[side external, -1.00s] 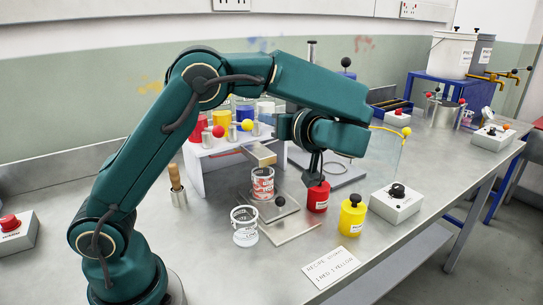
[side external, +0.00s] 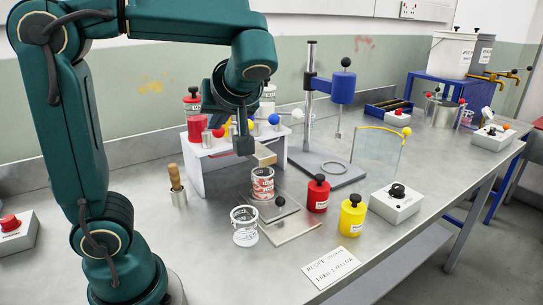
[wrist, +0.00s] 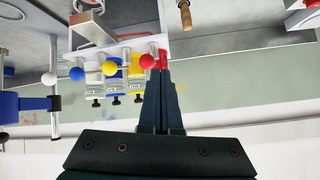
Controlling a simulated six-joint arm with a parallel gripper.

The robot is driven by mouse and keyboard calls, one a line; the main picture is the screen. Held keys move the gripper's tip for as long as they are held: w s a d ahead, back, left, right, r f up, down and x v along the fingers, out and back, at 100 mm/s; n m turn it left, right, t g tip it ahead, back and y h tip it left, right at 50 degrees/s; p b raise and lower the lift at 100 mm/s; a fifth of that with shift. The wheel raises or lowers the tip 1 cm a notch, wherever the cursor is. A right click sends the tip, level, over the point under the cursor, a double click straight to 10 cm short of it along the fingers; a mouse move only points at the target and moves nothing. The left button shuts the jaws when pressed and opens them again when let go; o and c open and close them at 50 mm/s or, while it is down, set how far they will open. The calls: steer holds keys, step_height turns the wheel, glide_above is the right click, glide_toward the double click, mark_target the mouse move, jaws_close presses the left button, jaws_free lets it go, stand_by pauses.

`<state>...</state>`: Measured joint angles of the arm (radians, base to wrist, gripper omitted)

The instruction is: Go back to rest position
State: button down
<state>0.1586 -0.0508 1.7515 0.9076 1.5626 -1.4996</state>
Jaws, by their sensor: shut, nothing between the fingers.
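My gripper (side external: 243,145) points down in front of the small white dispenser stand (side external: 222,158), above the steel bench. It is shut and empty. In the wrist view its two fingers (wrist: 163,66) lie together, overlapping the red part of the stand's row in the picture. A red bottle (side external: 317,195) and a yellow bottle (side external: 352,216) stand upright on the bench, apart from my gripper.
A glass beaker with red marks (side external: 263,183) stands on a plate, with an empty beaker (side external: 244,226) beside it. A blue-headed stirrer stand (side external: 310,108), a clear panel (side external: 378,152) and a switch box (side external: 396,203) are to the right. A recipe card (side external: 331,266) lies in front.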

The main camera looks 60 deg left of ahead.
steer(key=s+d+f+m+t+h, duration=0.2)
steer(key=d+f+m+h, duration=0.2)
steer(key=d+m, duration=0.3)
steer(key=s+d+f+m+t+h, duration=0.2)
steer(key=s+d+f+m+h, duration=0.1)
steer(key=d+m+h, duration=0.3)
steer(key=shift+d+f+m+t, duration=0.5)
steer(key=shift+d+m, duration=0.3)
steer(key=shift+d, duration=0.35)
